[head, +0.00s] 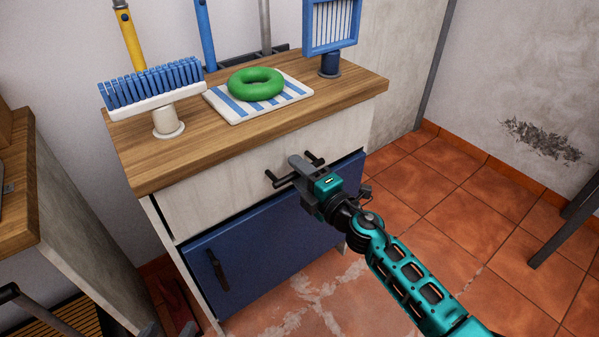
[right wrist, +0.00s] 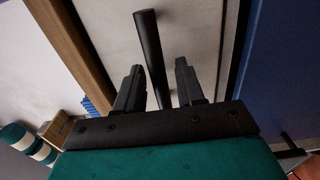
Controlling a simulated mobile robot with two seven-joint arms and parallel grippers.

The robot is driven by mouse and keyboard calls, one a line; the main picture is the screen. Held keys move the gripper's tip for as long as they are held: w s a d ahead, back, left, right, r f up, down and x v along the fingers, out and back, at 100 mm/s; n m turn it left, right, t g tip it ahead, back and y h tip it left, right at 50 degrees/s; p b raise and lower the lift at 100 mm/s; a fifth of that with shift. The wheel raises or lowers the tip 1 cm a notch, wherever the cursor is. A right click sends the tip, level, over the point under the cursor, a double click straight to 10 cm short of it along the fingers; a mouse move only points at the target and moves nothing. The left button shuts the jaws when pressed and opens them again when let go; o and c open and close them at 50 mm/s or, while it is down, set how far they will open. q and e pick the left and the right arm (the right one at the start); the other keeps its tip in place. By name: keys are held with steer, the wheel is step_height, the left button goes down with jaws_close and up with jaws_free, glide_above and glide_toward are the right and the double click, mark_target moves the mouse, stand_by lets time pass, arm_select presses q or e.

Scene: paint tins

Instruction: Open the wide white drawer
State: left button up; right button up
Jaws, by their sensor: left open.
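The wide white drawer (head: 215,185) is in the cabinet just under its wooden top, and it looks shut. Its dark bar handle (head: 283,180) stands out from the front; the bar also shows in the right wrist view (right wrist: 149,50). My right gripper (head: 296,170) is at the handle, partly hiding it. In the right wrist view its two fingers (right wrist: 158,88) are apart, with the bar between them and gaps visible beside it. My left gripper (head: 168,329) shows only as grey tips at the bottom edge of the head view, apart from the cabinet.
A blue door (head: 265,250) with a dark handle is below the drawer. On the wooden top (head: 180,160) stand a blue brush (head: 150,90), a green ring (head: 256,84) on a striped cloth (head: 225,106) and a blue rack (head: 331,30). Tiled floor (head: 480,230) to the right is open.

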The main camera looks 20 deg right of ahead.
jaws_close()
stand_by(0.4)
